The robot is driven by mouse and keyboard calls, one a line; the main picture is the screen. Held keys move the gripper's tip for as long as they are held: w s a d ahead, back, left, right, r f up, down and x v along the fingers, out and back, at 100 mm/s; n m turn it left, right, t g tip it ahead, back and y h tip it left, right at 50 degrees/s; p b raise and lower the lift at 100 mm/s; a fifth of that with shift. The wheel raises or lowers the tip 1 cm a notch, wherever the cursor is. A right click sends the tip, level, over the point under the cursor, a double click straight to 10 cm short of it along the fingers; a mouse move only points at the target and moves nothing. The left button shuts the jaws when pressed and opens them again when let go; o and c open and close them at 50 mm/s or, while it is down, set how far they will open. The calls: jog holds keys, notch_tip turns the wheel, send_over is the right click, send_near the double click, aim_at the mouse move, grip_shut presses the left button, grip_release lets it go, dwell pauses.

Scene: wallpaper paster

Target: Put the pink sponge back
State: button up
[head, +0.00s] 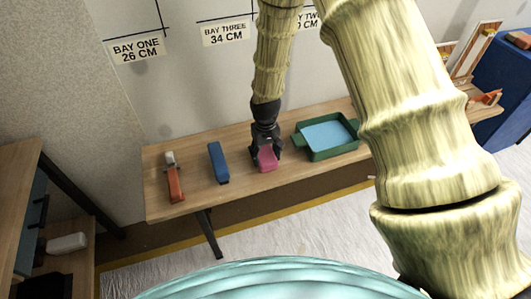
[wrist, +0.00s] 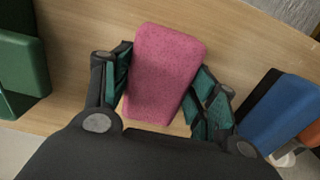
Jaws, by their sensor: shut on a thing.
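The pink sponge (head: 267,158) is at the wooden table, between a blue block and a green tray. My gripper (head: 265,148) reaches down over it from above. In the wrist view the pink sponge (wrist: 163,73) is a rounded pink block, slightly tilted in the picture. The fingers of my gripper (wrist: 160,95) are shut on its two long sides. Whether the sponge rests on the table or is just above it, I cannot tell.
A blue block (head: 218,162) stands left of the sponge, and an orange-handled tool (head: 174,182) lies further left. A green tray (head: 310,152) with a light-blue inside is close on the right. The wooden table (head: 200,200) has a free front strip. Wall labels read bay one, two and three.

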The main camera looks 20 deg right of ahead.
aim_at(264, 154)
jog(key=shift+s, duration=0.1)
jog(key=o, duration=1.1)
jog(key=shift+f, duration=0.1)
jog(key=shift+c, duration=0.2)
jog(key=shift+f+b, duration=0.15)
jog(key=shift+b, duration=0.25)
jog(key=shift+f+b, duration=0.15)
jog(key=shift+b, duration=0.15)
notch_tip(264, 154, up, 11)
jog(key=shift+a+p, duration=0.25)
jog(key=shift+p, duration=0.1)
jog(key=s+f+p, duration=0.1)
jog(key=s+f, duration=0.3)
jog(key=f, duration=0.1)
jog(key=s+d+f+p, duration=0.1)
jog(key=s+f, duration=0.1)
jog(key=shift+s+f+p, duration=0.3)
jog(key=shift+s+p, duration=0.05)
jog(key=shift+s, duration=0.05)
jog(key=s+d+f+p, duration=0.1)
jog(key=s+f+p, duration=0.2)
jog(key=s, duration=1.1)
jog(key=s+d+f+p, duration=0.1)
jog(key=s+f+p, duration=0.2)
jog(key=s, duration=1.1)
notch_tip(264, 154, down, 3)
jog(key=shift+d+r+m, duration=0.15)
jog(key=shift+d+m, duration=0.2)
jog(key=shift+m, duration=0.05)
